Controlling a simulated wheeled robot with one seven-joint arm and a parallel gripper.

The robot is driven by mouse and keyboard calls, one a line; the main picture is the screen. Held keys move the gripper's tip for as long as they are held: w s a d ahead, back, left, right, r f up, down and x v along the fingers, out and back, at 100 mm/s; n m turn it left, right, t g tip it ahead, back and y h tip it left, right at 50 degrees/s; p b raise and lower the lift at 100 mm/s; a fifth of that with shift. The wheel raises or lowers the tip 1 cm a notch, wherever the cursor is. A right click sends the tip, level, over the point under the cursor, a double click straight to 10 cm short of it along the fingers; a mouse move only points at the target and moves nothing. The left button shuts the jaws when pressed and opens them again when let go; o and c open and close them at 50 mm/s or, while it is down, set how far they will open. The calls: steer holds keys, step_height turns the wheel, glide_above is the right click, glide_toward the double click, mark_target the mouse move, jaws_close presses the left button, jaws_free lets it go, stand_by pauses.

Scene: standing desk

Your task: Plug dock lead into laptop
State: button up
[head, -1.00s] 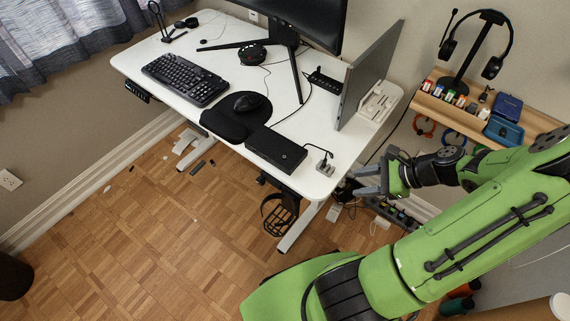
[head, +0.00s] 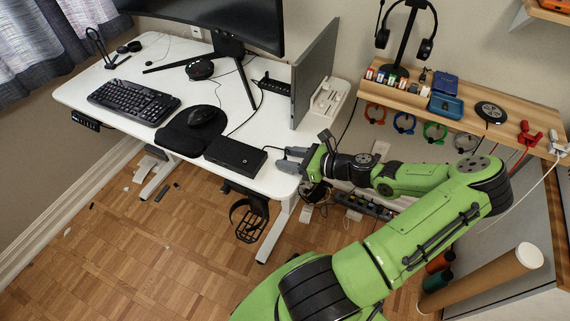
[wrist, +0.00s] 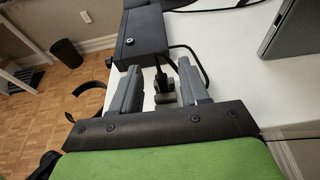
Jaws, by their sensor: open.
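The grey laptop (head: 314,72) stands upright on edge in a white stand (head: 327,97) at the desk's back right. A corner of the laptop (wrist: 296,32) shows at upper right in the wrist view. The black dock box (head: 236,153) lies at the desk's front edge. Its thin black lead (wrist: 197,62) loops to a dark plug (wrist: 161,80) seated in a small grey holder (wrist: 164,98). My gripper (head: 287,159) is open at the desk's right corner. In the wrist view its fingers (wrist: 159,72) are on either side of the plug; contact is not visible. In the head view my gripper hides the plug and holder.
A monitor (head: 215,20), keyboard (head: 133,102) and mouse (head: 203,115) occupy the white desk (head: 75,95). A wooden shelf (head: 525,120) with a headset stand and small items is at right. Bare desk lies between dock and laptop.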

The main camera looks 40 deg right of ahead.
steer(key=b+x, duration=0.1)
steer(key=x, duration=0.2)
steer(key=shift+w+f, duration=0.2)
steer(key=shift+r, duration=0.1)
steer(key=shift+c, duration=0.2)
jaws_close()
